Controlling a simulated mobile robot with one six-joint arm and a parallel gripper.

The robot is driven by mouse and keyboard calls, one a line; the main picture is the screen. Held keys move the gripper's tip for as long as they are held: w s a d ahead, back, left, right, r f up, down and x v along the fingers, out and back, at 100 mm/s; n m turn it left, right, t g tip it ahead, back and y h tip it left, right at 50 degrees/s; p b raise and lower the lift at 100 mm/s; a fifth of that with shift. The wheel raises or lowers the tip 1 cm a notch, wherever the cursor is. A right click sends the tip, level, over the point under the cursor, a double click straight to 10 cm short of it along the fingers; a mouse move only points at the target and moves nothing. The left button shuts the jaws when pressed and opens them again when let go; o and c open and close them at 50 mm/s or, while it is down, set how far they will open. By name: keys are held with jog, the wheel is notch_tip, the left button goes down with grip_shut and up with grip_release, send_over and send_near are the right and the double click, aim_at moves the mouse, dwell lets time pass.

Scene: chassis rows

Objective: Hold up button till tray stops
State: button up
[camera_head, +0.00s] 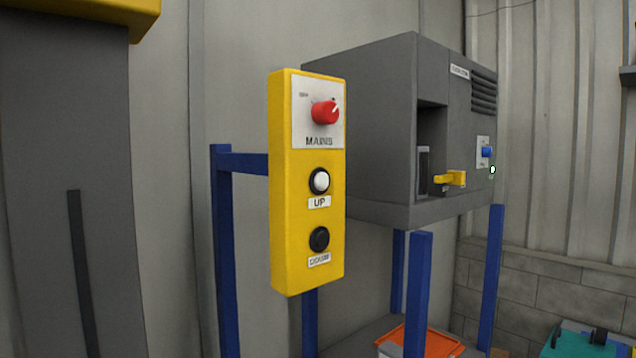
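A yellow control box (308,271) faces me near the middle of the view. The white up button (319,181) sits halfway down it, in a black ring, above a label reading "UP". A black button (319,239) is below it; its label is hard to read. A red mains knob (325,112) is at the top of the box on a white plate marked "MAINS". Nothing touches the buttons. I cannot identify the tray in this view. My gripper is not in view.
A grey machine (365,130) with a yellow lever (450,179) and a blue knob (487,152) stands behind on blue legs (417,290). An orange-rimmed container (438,343) is beneath it. A teal container (566,347) is at lower right. A grey column (75,150) stands at left.

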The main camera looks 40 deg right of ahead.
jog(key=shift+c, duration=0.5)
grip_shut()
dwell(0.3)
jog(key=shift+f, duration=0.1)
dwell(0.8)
